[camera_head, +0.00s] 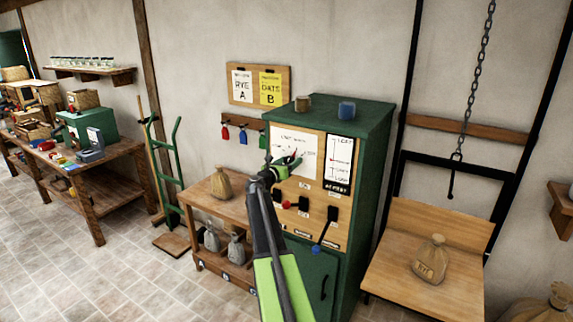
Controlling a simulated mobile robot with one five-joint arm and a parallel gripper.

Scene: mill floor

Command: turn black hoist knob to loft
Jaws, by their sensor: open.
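A green cabinet (371,150) has a wooden control panel with several dark controls. A black control (333,214) is at the panel's right, under a white gauge (340,158) whose top label seems to read LOFT. Another dark control (304,203) is left of it, beside a red ball (287,205). I cannot tell which is the hoist knob, nor read its setting. My gripper (289,161) is open and empty in front of the panel's dial sheet, above the controls. My arm hides the panel's lower left.
A blue-tipped lever (316,249) hangs low on the panel. A wooden bench (240,209) with sacks stands left of the cabinet. At right, a sack (430,260) rests on a wooden platform (400,283) under a chain hook (451,190).

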